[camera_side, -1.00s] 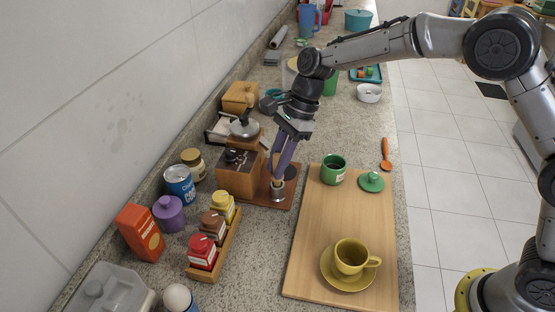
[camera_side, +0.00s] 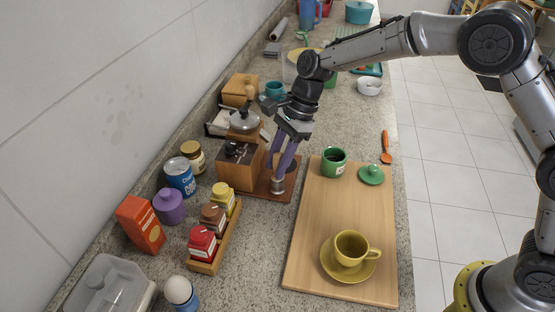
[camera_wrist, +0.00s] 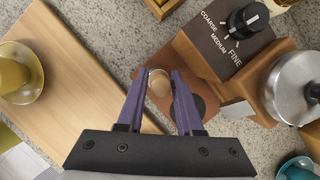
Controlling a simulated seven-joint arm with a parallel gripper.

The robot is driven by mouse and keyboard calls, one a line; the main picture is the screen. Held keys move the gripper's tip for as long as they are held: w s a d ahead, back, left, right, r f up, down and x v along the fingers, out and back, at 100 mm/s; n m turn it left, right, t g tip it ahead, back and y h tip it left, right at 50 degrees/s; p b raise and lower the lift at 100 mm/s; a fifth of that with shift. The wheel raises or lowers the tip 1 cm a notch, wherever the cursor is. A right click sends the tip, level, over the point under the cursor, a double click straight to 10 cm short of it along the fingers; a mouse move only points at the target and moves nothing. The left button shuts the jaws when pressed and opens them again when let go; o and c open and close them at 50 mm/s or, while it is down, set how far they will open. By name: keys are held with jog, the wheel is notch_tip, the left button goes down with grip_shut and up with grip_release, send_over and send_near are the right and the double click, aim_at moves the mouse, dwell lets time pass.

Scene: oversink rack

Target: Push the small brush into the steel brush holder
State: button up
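The steel brush holder (camera_side: 277,186) is a small metal cup on the brown wooden base beside the coffee grinder in the side view. The small brush shows in the wrist view as a round tan top (camera_wrist: 159,85), with a bit of steel rim (camera_wrist: 158,71) at its far edge. My gripper (camera_wrist: 159,84) points down over the holder, its purple fingers on either side of the brush top and seemingly touching it. It also shows in the side view (camera_side: 280,172). The brush's lower part and its depth in the holder are hidden.
The wooden grinder (camera_side: 239,167) stands close left of my fingers.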

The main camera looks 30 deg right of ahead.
jog(key=shift+o, duration=1.4)
jog(key=v, duration=1.4)
jog(key=shift+f, duration=0.1)
